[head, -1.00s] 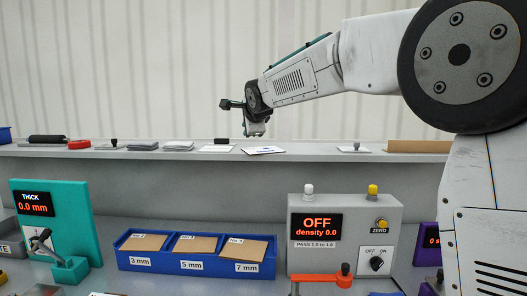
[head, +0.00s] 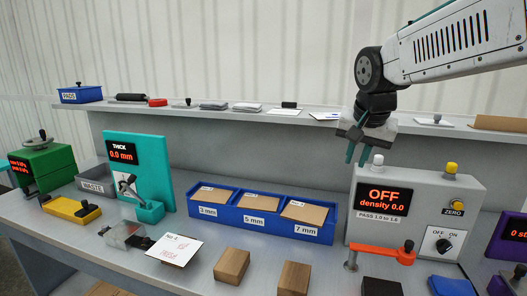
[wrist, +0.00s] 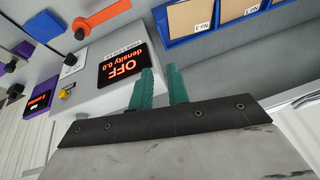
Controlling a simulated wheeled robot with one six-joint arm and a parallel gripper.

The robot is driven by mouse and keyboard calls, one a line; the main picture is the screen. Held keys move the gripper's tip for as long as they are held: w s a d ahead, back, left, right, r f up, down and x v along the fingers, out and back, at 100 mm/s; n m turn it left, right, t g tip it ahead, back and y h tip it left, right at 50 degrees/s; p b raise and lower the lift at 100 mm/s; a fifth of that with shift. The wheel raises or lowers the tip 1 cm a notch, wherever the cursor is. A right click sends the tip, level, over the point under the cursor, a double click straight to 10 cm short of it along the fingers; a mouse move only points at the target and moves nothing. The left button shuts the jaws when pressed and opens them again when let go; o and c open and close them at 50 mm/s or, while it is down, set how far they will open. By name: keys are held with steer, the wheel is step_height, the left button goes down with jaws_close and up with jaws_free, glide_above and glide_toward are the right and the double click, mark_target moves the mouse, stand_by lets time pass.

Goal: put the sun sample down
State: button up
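No thing in view can be made out surely as the sun sample. A white sheet with a small blue print (head: 325,116) lies on the back shelf, just left of my gripper; its picture is too small to read. A white card marked No.1 with red print (head: 174,249) lies tilted at the front of the bench. My gripper (head: 357,152) hangs in front of the shelf, above the left of the grey density box (head: 416,210). In the wrist view its two teal fingers (wrist: 161,88) are apart with nothing between them.
A blue tray (head: 262,229) with three labelled slots stands left of the density box, which reads OFF. A teal thickness gauge (head: 137,165), a waste bin (head: 92,183) and wooden blocks (head: 232,266) share the bench. An orange lever (head: 380,253) sticks out in front.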

steer(key=s+d+f+n+g, duration=0.1)
steer(key=s+f, duration=0.2)
steer(key=s, duration=0.7)
steer(key=s+d+f+n+g, duration=0.1)
steer(key=s+d+f+n, duration=0.1)
steer(key=s, duration=0.8)
steer(key=s+d+f+n+g, duration=0.1)
steer(key=s+f, duration=0.3)
steer(key=s, duration=0.6)
steer(key=shift+d+f+n, duration=0.4)
steer(key=shift+d+n, duration=0.1)
steer(key=shift+w, duration=0.15)
